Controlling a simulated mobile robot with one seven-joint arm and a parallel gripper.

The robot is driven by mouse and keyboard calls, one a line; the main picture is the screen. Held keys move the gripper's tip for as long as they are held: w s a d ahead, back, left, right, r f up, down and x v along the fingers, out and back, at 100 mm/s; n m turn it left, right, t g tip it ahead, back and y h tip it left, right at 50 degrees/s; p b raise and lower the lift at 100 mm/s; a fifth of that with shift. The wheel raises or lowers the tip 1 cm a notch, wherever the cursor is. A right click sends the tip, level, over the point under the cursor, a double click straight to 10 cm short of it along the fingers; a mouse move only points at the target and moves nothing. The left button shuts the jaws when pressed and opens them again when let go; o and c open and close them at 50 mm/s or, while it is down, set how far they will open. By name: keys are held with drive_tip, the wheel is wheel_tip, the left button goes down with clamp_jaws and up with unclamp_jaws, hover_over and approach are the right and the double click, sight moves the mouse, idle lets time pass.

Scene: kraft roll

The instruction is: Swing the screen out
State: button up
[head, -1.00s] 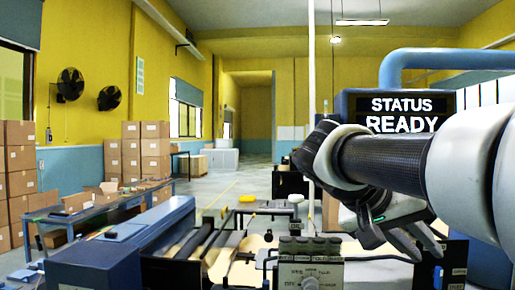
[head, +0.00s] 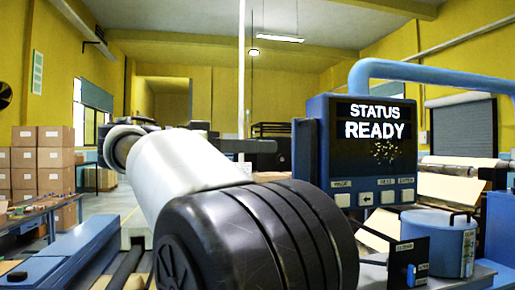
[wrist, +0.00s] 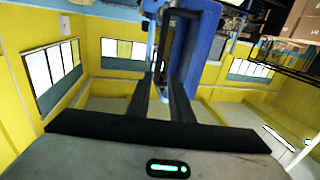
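The screen (head: 370,140) is a dark blue box on the right of the head view, with "STATUS READY" in white letters and a row of buttons below. Its face is turned toward me.
A blue pipe (head: 430,68) arches behind the screen. A blue canister (head: 438,243) and a small dark panel (head: 408,262) stand below it. Rolls of paper (head: 462,164) are at the right. Cardboard boxes (head: 52,160) and a worktable (head: 35,212) are at the far left.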

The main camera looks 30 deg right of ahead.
drive_tip(key=p, duration=0.3)
approach(326, 146)
drive_tip(key=s+d, duration=0.1)
drive_tip(key=d, duration=0.1)
drive_tip(key=s+d, duration=0.1)
drive_tip(key=d, duration=0.2)
drive_tip(key=s+d, duration=0.1)
drive_tip(key=d, duration=0.1)
drive_tip(key=shift+s+d, duration=0.15)
drive_tip(key=shift+s, duration=0.05)
clamp_jaws()
